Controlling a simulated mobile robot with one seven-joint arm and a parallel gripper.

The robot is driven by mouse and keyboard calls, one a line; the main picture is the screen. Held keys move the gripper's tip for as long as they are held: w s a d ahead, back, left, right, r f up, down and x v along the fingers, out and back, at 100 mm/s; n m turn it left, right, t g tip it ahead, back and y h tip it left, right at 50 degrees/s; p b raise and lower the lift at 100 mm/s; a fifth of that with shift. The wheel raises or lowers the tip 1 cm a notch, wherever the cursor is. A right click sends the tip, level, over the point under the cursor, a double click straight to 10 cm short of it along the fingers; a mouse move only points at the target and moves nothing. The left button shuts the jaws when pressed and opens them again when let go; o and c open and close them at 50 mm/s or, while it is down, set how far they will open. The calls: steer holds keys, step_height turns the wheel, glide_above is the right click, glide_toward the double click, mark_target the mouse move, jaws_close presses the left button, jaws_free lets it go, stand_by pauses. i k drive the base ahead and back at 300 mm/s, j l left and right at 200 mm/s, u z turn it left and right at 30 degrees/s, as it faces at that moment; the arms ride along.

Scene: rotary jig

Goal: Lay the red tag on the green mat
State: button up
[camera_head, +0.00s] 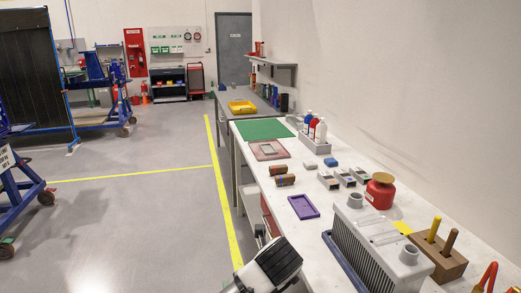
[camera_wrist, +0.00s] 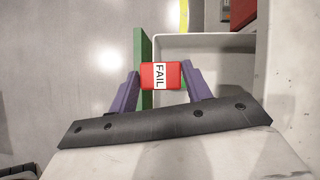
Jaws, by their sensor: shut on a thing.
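The red tag (camera_wrist: 172,83), a small red block with a white label reading FAIL, is between the two purple fingers of my gripper (camera_wrist: 161,77) in the wrist view. My gripper is shut on it. Below the tag is a pale open compartment with a green panel on its left; I cannot tell whether the tag touches either. In the head view the green mat (camera_head: 263,129) lies flat and bare on the white bench, toward its far end. The tag is not visible in the head view, where my arm shows at the bottom.
The pale compartment (camera_wrist: 205,45) has raised walls, with the green panel (camera_wrist: 145,45) upright beside it. On the bench are a purple tray (camera_head: 303,207), a framed plate (camera_head: 269,150) near the mat, a bottle rack (camera_head: 315,143), a red can (camera_head: 379,191) and a large finned unit (camera_head: 365,250).

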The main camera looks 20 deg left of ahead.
mark_target(258, 129)
steer(key=k, duration=0.7)
steer(key=k+z, duration=0.4)
steer(key=z, duration=0.2)
steer(key=i+j+z, duration=0.1)
steer(key=z, duration=0.5)
steer(key=i+j, duration=0.1)
steer(key=j, duration=0.4)
steer(key=i+j, duration=0.1)
steer(key=j, duration=0.4)
steer(key=i+j, duration=0.1)
steer(key=j, duration=0.35)
steer(key=i+j, duration=0.1)
steer(key=j, duration=0.4)
steer(key=i+j, duration=0.1)
steer(key=j, duration=0.4)
steer(key=i+j, duration=0.1)
steer(key=j, duration=0.4)
